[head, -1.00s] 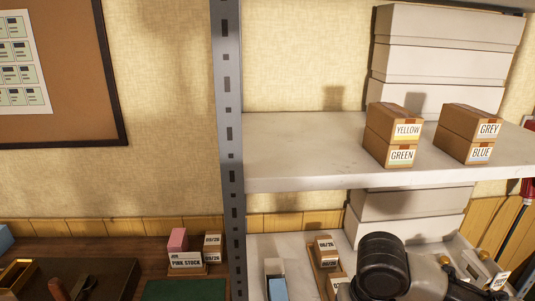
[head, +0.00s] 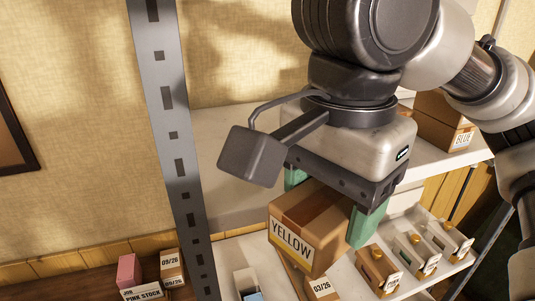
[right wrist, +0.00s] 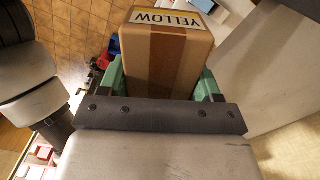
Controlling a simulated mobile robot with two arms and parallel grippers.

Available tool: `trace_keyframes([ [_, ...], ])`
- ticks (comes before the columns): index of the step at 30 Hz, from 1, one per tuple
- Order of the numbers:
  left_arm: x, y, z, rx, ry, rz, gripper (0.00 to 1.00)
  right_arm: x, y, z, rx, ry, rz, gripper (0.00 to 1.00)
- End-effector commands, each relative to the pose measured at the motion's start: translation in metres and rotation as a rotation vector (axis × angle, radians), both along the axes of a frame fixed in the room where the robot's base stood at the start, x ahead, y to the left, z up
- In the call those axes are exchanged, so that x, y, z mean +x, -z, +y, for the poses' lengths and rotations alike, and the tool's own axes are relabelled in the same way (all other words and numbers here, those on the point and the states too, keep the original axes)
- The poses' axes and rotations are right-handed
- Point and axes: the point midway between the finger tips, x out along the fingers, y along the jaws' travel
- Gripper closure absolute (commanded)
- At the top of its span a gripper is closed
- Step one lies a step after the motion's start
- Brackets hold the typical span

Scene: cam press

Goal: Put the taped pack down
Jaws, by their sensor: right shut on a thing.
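The taped pack is a brown cardboard box (head: 313,222) with a darker tape strip and a YELLOW label. My right gripper (head: 330,212) is shut on it, with green fingers on its two sides. The pack is held in the air in front of the shelf unit, tilted in the head view. In the right wrist view the same pack (right wrist: 165,60) sits between the green fingers, its label at the far end. My left gripper is not in view.
The upper shelf (head: 235,150) bears a BLUE box (head: 445,122), partly hidden by my arm. The lower shelf holds several small boxes, one marked 03/26 (head: 320,288). A metal upright (head: 172,130) stands left.

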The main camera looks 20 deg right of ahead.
Motion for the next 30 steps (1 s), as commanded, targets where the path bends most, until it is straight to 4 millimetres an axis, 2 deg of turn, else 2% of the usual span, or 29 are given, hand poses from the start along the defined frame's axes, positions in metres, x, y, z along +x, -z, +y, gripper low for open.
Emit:
trace_keyframes([
  [12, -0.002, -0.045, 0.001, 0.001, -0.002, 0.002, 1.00, 0.111, -0.004, 0.003, -0.002, 0.003, 0.005, 0.72],
  [16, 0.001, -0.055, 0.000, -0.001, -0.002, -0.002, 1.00, 0.139, -0.003, 0.004, -0.001, 0.001, 0.003, 0.72],
  [25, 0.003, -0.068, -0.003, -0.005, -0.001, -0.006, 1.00, 0.169, -0.001, 0.005, -0.002, 0.000, 0.001, 0.72],
  [30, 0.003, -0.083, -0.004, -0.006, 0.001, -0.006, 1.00, 0.166, 0.026, 0.005, -0.003, -0.002, 0.003, 0.72],
])
